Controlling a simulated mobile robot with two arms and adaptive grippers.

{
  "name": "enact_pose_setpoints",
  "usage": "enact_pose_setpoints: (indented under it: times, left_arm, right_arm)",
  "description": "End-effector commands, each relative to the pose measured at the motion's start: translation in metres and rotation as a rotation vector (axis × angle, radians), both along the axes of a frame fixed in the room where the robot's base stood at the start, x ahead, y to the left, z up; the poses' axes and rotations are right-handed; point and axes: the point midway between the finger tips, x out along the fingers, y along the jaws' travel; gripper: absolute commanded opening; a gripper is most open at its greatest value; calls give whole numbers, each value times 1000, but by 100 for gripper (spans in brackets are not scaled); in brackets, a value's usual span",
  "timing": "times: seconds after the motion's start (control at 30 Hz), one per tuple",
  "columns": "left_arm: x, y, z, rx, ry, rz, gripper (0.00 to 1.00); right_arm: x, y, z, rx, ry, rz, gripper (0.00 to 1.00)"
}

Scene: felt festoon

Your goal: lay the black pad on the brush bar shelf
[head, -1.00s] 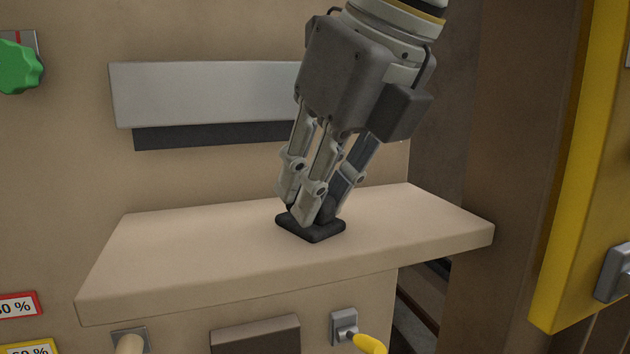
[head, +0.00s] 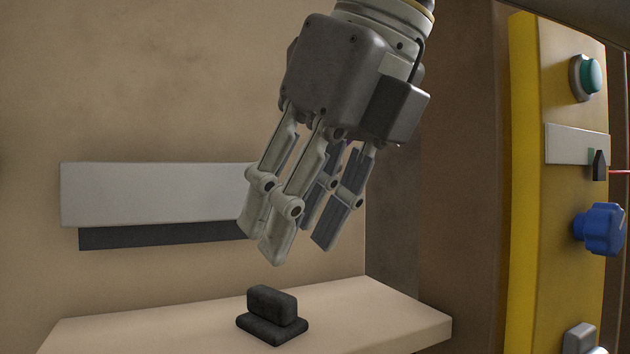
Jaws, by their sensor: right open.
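The black pad (head: 272,316) lies flat on the beige shelf (head: 385,309), with its block-shaped grip facing up. A light grey bar with a dark strip (head: 160,196), which looks like the brush bar, is on the wall above the shelf. My right gripper (head: 295,250) is open and empty, above the pad and clear of it. My left gripper is not in view.
At the right, a yellow panel (head: 525,180) carries a green button (head: 591,76), a blue knob (head: 600,230) and a grey switch (head: 580,338). The shelf is bare on both sides of the pad.

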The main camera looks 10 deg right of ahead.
Motion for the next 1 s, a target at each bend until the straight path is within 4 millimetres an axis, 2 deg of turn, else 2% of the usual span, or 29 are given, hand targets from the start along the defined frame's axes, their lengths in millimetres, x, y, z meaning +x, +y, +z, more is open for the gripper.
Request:
enact_pose_setpoints:
  times: [0.1, 0.3, 1.0]
  left_arm:
    - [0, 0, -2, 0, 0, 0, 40]
    - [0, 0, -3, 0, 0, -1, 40]
    - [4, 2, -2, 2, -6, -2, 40]
  right_arm:
    - [-8, -6, 19, 2, -1, 0, 41]
    - [-15, -13, 35, 0, 0, 0, 41]
    - [-17, -14, 37, -1, 0, 1, 41]
